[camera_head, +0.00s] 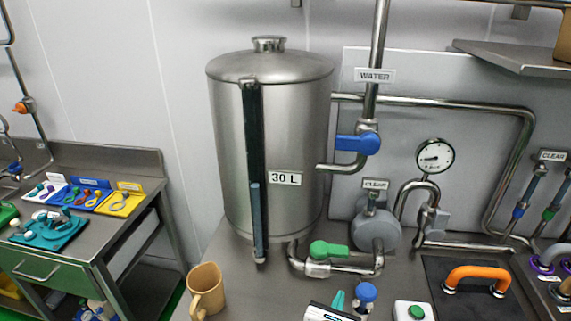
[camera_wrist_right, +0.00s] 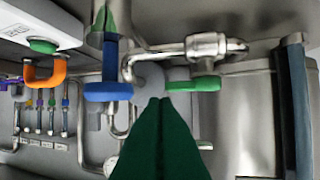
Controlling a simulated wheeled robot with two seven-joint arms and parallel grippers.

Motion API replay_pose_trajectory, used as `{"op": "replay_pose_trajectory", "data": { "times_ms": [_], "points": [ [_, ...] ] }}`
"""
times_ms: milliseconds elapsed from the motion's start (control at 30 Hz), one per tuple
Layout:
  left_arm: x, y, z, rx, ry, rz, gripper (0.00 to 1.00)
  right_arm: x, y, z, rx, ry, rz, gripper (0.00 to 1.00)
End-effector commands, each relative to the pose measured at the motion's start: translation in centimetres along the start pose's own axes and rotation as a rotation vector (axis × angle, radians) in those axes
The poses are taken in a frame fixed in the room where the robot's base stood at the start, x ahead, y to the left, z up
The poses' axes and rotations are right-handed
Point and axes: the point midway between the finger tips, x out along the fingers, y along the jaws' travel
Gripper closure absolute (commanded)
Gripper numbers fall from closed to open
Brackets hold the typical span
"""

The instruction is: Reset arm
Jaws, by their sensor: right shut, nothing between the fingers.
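My right gripper (camera_head: 339,298) shows at the bottom edge of the head view, its teal fingertips pointing up over the steel counter. In the right wrist view my right gripper (camera_wrist_right: 160,103) has its dark green fingers together, with nothing between them. It is apart from the green-handled valve (camera_head: 328,250) and just left of the blue knob (camera_head: 365,293) in the head view. My left gripper is not in view.
A 30 L steel tank (camera_head: 292,120) stands behind, with a blue valve handle (camera_head: 358,142) on its pipe. A tan mug (camera_head: 206,290) stands at the left. A green-button box (camera_head: 415,311) and an orange handle (camera_head: 476,273) are at the right.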

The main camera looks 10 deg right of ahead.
Motion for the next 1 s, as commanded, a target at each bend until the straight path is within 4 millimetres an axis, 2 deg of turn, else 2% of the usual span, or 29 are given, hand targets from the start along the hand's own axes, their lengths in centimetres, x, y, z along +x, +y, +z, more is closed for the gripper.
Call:
{"op": "replay_pose_trajectory", "data": {
  "times_ms": [67, 167, 300, 400, 500, 700, 1000],
  "points": [
    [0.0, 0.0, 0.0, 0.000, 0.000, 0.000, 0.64, -0.3, 1.0, 0.7, 0.097, -0.041, 0.016, 1.00],
    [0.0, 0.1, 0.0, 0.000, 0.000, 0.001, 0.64, -1.3, 3.3, 2.3, 0.360, -0.144, 0.069, 1.00],
    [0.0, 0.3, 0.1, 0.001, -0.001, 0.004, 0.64, -4.0, 7.4, 5.2, 0.892, -0.328, 0.231, 1.00],
    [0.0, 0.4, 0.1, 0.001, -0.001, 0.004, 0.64, -6.6, 9.8, 6.9, 1.263, -0.433, 0.390, 1.00],
    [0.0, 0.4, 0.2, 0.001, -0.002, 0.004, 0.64, -9.1, 11.3, 7.8, 1.550, -0.501, 0.545, 1.00],
    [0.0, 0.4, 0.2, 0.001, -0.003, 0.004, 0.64, -12.7, 13.0, 8.5, 1.901, -0.563, 0.787, 1.00],
    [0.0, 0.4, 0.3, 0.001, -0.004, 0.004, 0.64, -17.0, 14.4, 8.4, 2.227, -0.586, 1.097, 1.00]
  ]
}}
